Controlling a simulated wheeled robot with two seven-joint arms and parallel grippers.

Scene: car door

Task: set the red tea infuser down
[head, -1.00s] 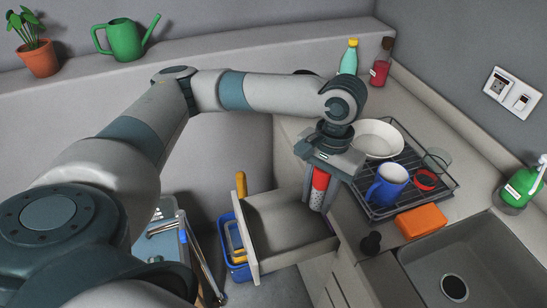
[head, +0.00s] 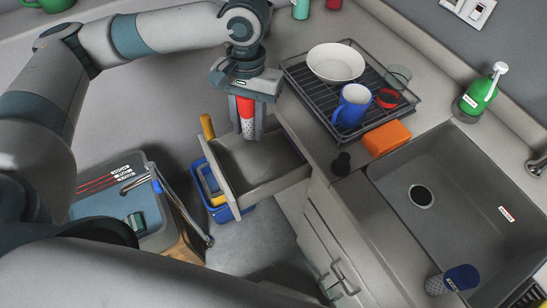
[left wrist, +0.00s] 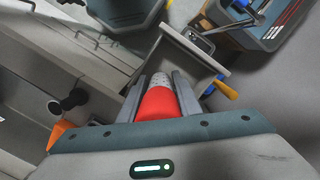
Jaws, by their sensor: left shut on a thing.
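The red tea infuser (head: 246,109) has a red upper part and a grey perforated lower end. My left gripper (head: 248,134) is shut on it and holds it upright, lower end down, over the far side of the open drawer (head: 292,179). Whether the lower end touches the drawer floor I cannot tell. In the left wrist view the red tea infuser (left wrist: 158,104) sits between the two fingers of my left gripper (left wrist: 160,84), with the open drawer (left wrist: 196,48) beyond. My right gripper is not in view.
A dish rack (head: 307,93) holds a white bowl (head: 335,62), a blue mug (head: 352,105) and a red ring-like item (head: 388,98). An orange sponge (head: 387,138) lies beside the sink (head: 440,165). A blue infuser (head: 453,280) is in the sink. A blue bin (head: 232,211) stands below the drawer.

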